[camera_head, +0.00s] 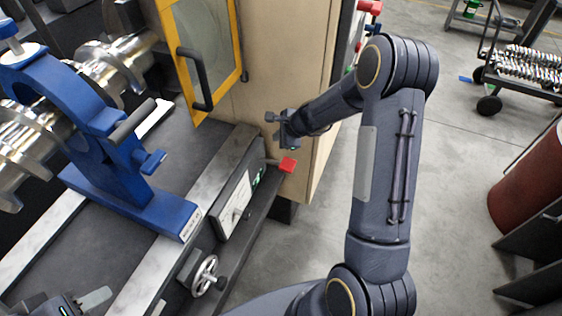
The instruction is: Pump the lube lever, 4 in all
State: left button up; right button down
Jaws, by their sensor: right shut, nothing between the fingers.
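The lube lever, a short dark rod with a red end (288,165), sticks out from a grey box with a white label (234,205) on the machine's front side. My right gripper (272,124) is shut and empty. In the picture it is just above the red end, with a small gap; I cannot tell how far apart they are in depth. My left gripper (92,300) is partly in view at the bottom left, cut off by the frame edge. Its opening cannot be made out.
A blue steady rest (130,190) holds a metal crankshaft (110,65) over the machine bed. A yellow-framed door (205,60) with a dark handle stands behind the lever. A handwheel (205,277) is below the box. Open floor (450,130) lies right; a red barrel (530,185) stands there.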

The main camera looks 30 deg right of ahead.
aim_at(283, 162)
jog(key=shift+s+d+f+b, duration=0.15)
jog(key=shift+f+b, duration=1.2)
jog(key=shift+f, duration=0.05)
jog(key=shift+s+d+f+b, duration=0.1)
jog(key=shift+s+f+b, duration=0.1)
jog(key=shift+f+b, duration=1.25)
jog(key=shift+s+d+f+b, duration=0.15)
jog(key=shift+f+b, duration=1.15)
jog(key=shift+f, duration=0.1)
jog(key=shift+f, duration=0.1)
jog(key=shift+f+b, duration=0.25)
jog(key=shift+b, duration=0.2)
jog(key=shift+s+d+f+b, duration=0.1)
jog(key=shift+s+f+b, duration=0.05)
jog(key=shift+f+b, duration=0.65)
jog(key=shift+s+d+f+b, duration=0.1)
jog(key=shift+f+b, duration=0.6)
jog(key=shift+b, duration=0.05)
jog(key=shift+w+a+r+p, duration=0.1)
jog(key=shift+w+r+p, duration=0.1)
jog(key=shift+r+p, duration=1.7)
jog(key=r+p, duration=0.4)
jog(key=r, duration=0.1)
jog(key=shift+w+a+p, duration=0.3)
jog(key=shift+p, duration=0.05)
